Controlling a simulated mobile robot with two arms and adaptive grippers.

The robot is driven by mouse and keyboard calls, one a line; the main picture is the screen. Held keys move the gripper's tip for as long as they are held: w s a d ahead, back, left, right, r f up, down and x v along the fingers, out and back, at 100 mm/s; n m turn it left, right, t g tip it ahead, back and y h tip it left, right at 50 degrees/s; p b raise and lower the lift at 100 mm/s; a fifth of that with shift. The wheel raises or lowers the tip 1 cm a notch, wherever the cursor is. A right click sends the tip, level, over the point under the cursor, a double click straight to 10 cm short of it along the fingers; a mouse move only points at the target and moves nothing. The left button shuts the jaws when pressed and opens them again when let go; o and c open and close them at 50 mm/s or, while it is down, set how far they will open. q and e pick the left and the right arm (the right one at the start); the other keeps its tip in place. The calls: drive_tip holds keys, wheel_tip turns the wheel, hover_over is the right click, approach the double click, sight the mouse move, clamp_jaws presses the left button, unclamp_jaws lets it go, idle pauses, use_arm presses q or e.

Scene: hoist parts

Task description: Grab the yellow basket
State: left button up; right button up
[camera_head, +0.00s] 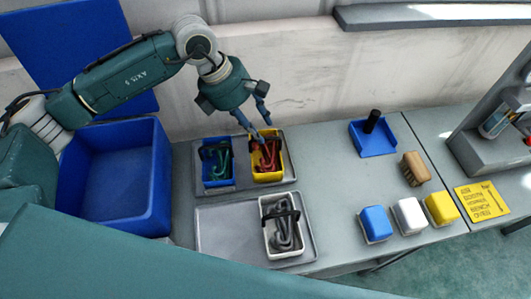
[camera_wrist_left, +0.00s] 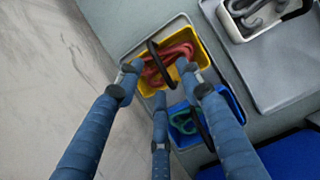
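The yellow basket (camera_head: 267,177) holds red hooked parts and stands in the right part of a grey tray at the back of the table. Its black handle arches over the top. My left gripper (camera_head: 258,124) is just above the basket's back side, pointing down. In the left wrist view its blue fingers (camera_wrist_left: 160,80) are spread apart over the yellow basket (camera_wrist_left: 148,85), with the handle (camera_wrist_left: 157,57) showing between them. I see no grip on the handle; whether a finger touches it cannot be told. My right gripper is not in view.
A blue basket (camera_head: 218,180) with green parts stands close beside, left of the yellow one. A white basket (camera_head: 268,244) with grey parts sits on the front tray (camera_head: 222,250). A large blue bin (camera_head: 163,185) is at left. The wall rises behind.

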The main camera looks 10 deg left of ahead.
use_arm(q)
drive_tip(key=p+x, duration=0.2)
drive_tip(key=x, duration=0.2)
drive_tip(key=shift+w+a+f, duration=0.1)
drive_tip(key=shift+w+f, duration=0.05)
drive_tip(key=shift+f, duration=0.05)
drive_tip(key=shift+w+f, duration=0.1)
drive_tip(key=shift+f, duration=0.15)
clamp_jaws()
drive_tip(key=shift+r, duration=0.15)
